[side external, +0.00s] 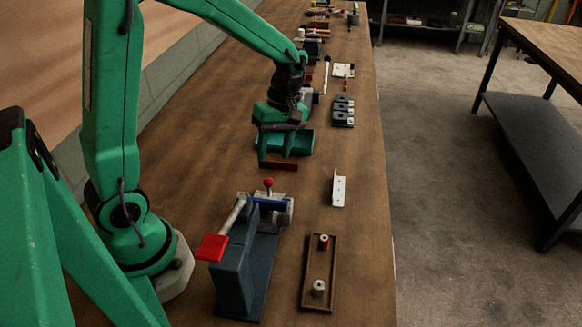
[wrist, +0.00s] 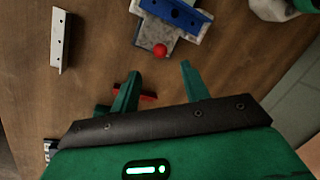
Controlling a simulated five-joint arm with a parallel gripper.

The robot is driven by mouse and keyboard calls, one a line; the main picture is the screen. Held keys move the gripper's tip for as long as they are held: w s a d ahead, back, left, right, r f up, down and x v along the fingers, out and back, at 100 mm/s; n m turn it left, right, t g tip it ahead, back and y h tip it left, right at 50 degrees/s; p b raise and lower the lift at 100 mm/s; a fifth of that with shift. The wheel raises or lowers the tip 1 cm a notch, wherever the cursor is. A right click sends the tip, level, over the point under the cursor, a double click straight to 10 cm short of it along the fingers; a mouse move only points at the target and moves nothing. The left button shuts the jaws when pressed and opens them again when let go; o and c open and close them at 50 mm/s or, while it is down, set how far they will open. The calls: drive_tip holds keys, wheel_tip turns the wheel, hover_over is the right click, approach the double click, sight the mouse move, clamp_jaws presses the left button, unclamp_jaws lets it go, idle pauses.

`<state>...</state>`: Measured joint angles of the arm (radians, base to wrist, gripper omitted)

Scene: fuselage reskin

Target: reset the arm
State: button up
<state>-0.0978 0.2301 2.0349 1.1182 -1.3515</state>
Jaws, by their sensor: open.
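My gripper (side external: 286,152) hangs from the green arm over the middle of the wooden bench in the side external view. In the wrist view its two green fingers (wrist: 157,82) stand apart with nothing held between them. A red bar (side external: 279,165) lies on the bench close below the gripper; in the wrist view a red piece (wrist: 149,96) shows partly behind the left finger. I cannot tell the exact gap between the fingers and the bench.
A grey clamp fixture (side external: 232,275) with a red-ended handle and red ball stands nearer the camera. A white angle bracket (side external: 338,190) and a brown tray (side external: 306,290) with two spools lie right of it. Dark blocks (side external: 343,112) and other parts line the bench beyond.

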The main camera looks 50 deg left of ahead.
drive_tip(key=s+d+r+m+t, duration=0.3)
drive_tip(key=s+r+m+t, duration=0.5)
drive_tip(key=m, duration=0.8)
drive_tip(key=s+r, duration=0.3)
drive_tip(key=r, duration=0.1)
drive_tip(key=shift+d+r+m, duration=0.15)
drive_tip(key=shift+r+m, duration=0.1)
drive_tip(key=shift+m, duration=0.05)
